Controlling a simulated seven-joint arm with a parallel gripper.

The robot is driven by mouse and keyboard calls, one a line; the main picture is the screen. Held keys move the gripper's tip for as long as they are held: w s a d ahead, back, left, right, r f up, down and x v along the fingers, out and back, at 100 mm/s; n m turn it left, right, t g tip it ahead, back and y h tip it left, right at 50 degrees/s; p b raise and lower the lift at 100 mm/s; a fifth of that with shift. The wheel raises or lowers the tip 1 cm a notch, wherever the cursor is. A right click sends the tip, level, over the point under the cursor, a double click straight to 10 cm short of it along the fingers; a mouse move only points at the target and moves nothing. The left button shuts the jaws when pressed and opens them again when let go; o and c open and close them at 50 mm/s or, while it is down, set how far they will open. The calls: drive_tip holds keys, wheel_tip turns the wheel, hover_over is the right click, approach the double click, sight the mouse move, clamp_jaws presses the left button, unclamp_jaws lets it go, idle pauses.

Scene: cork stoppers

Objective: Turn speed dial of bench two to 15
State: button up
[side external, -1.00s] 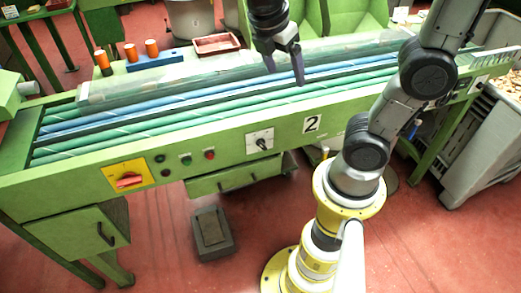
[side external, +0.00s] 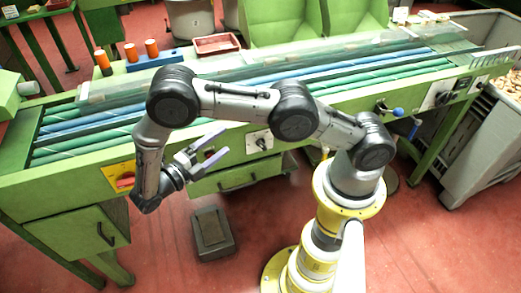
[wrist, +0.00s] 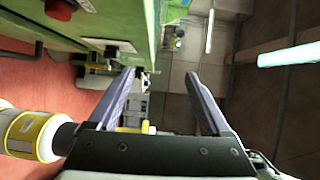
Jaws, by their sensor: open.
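The speed dial (side external: 261,141) is a dark knob on a white plate on the front of the long green bench (side external: 60,185). Its scale is too small to read. My gripper (side external: 226,141) is open and empty. It is in front of the bench, left of the dial and apart from it, with its fingers pointing right toward the dial's side. In the wrist view the two fingers (wrist: 161,72) are spread. A dark knob (wrist: 112,51) shows there beside the green panel; I cannot tell whether it is the speed dial. My arm hides the number plate.
A red switch on a yellow plate (side external: 112,172) is partly behind my arm. A red button (wrist: 60,8) is close in the wrist view. Right of the dial are a blue-knobbed lever (side external: 398,112) and another white plate (side external: 437,96). A grey pedal box (side external: 213,232) stands on the floor.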

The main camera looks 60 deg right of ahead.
wheel_tip(320, 180, down, 10)
drive_tip(key=s+a+n+t+h, duration=0.2)
drive_tip(key=s+n+t+h, duration=0.1)
drive_tip(key=n+h, duration=0.15)
drive_tip(key=n+t, duration=0.4)
approach(262, 145)
drive_tip(key=shift+h, duration=0.35)
drive_tip(key=x, duration=0.3)
drive_tip(key=f+x, duration=0.1)
drive_tip(key=x, duration=0.4)
drive_tip(key=shift+w+d+f, duration=0.2)
drive_tip(key=shift+d+f, duration=0.05)
drive_tip(key=shift+d, duration=0.5)
clamp_jaws()
drive_tip(key=shift+m, duration=0.25)
